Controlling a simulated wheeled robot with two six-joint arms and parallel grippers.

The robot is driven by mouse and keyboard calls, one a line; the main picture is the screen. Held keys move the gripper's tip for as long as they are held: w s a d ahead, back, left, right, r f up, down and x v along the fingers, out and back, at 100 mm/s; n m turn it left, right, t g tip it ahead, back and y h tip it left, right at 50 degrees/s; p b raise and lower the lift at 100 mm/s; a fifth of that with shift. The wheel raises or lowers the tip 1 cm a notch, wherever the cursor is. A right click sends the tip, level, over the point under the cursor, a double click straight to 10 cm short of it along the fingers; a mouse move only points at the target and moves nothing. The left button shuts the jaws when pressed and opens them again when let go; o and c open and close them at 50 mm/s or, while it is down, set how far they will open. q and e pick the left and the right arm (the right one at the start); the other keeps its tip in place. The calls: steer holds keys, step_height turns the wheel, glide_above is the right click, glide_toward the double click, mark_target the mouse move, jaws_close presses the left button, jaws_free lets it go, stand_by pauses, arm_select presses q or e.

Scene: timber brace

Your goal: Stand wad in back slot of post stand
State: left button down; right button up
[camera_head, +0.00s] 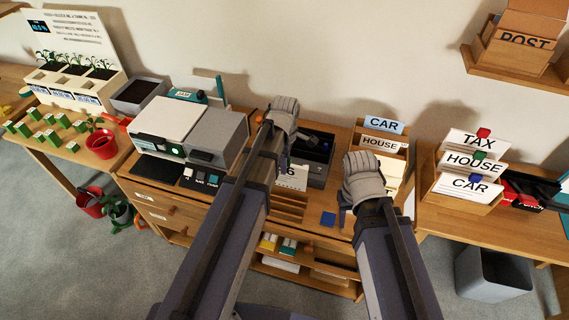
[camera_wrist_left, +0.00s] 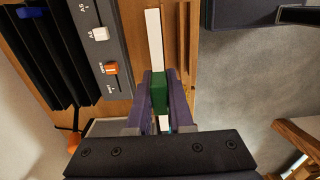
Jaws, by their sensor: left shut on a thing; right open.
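The wad (camera_wrist_left: 153,40) is a white stack seen edge-on in the left wrist view, with a green block (camera_wrist_left: 159,93) on it. My left gripper (camera_wrist_left: 159,100) is shut on it there. The slatted wooden post stand (camera_wrist_left: 178,60) lies beneath, and the wad lines up with the slot side beside the grey panel; its depth in the slot is unclear. In the head view, the stand (camera_head: 290,208) is at the desk front and a white face marked 6 (camera_head: 292,178), apparently the wad's, rises behind its slats. My left arm hides part of it. My right gripper (camera_head: 345,212) is open, right of the stand.
A black-slotted grey box (camera_head: 318,150) stands behind the stand, with sliders on its panel (camera_wrist_left: 108,50). A white and grey machine (camera_head: 190,130) is to the left. A wooden rack of CAR and HOUSE cards (camera_head: 383,143) stands behind my right arm. A blue square (camera_head: 328,219) lies nearby.

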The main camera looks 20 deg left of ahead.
arm_select(q)
steer(key=b, duration=0.5)
glide_above(285, 186)
steer(key=shift+w+a+f, duration=0.1)
steer(key=shift+w+f, duration=0.05)
steer(key=shift+f, duration=1.05)
steer(key=shift+w+f, duration=0.15)
steer(key=shift+f, duration=1.05)
steer(key=shift+f, duration=0.1)
steer(key=shift+f+b, duration=1.75)
steer(key=shift+f, duration=0.05)
steer(key=shift+c, duration=1.2)
jaws_free()
steer(key=shift+r, duration=0.15)
